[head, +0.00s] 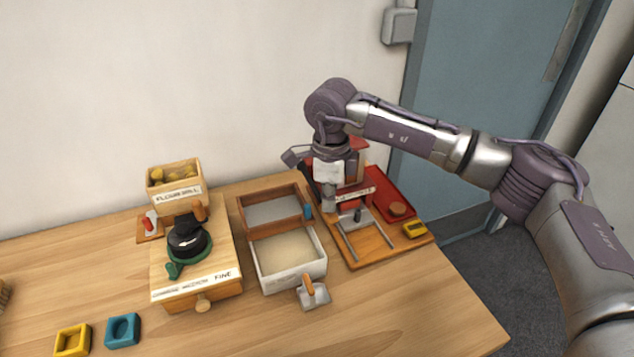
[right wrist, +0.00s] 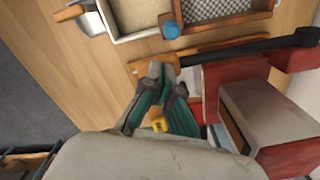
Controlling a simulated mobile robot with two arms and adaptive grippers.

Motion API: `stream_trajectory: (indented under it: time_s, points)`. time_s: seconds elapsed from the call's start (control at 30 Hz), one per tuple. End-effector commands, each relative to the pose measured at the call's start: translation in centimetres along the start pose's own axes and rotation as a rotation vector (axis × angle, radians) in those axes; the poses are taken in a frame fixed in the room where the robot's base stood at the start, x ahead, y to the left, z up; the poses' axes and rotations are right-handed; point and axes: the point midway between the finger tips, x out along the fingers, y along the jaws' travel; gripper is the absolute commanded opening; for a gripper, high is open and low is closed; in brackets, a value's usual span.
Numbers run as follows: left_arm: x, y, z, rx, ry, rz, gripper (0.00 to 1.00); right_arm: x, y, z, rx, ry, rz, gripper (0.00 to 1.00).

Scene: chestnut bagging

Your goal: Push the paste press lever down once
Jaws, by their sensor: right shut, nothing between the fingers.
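The paste press is a red machine (head: 361,150) at the back right of the table, largely hidden behind my right arm in the head view. Its red body (right wrist: 285,115) fills the right of the right wrist view. A long black lever arm (right wrist: 250,48) runs left from it, with a wooden end close to my fingertips. My right gripper (head: 329,203) points down in front of the press. Its fingers (right wrist: 157,72) are shut and empty, beside the lever's wooden end; I cannot tell whether they touch. My left gripper is out of view.
The press stands on a wooden board with metal rails (head: 375,240), a red tray (head: 401,207) and a yellow item (head: 414,230). To the left are a white flour tray (head: 290,283), a wooden sieve (head: 256,231) and the mill (head: 222,270). The table's front middle is clear.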

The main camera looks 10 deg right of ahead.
Motion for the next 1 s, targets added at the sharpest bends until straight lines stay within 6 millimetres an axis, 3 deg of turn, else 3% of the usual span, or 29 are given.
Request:
stream_trajectory:
  time_s: [0.27, 0.6, 1.0]
  points:
    - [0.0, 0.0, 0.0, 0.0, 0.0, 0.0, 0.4, 0.1, 0.0, -0.1, 0.0, 0.002, 0.001, 0.0]
    - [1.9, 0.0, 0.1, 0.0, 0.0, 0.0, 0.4, 2.4, 0.3, -0.2, -0.001, 0.003, 0.002, 0.0]
    - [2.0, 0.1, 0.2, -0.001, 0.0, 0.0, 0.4, 2.6, 0.4, -0.2, -0.001, 0.003, 0.002, 0.0]
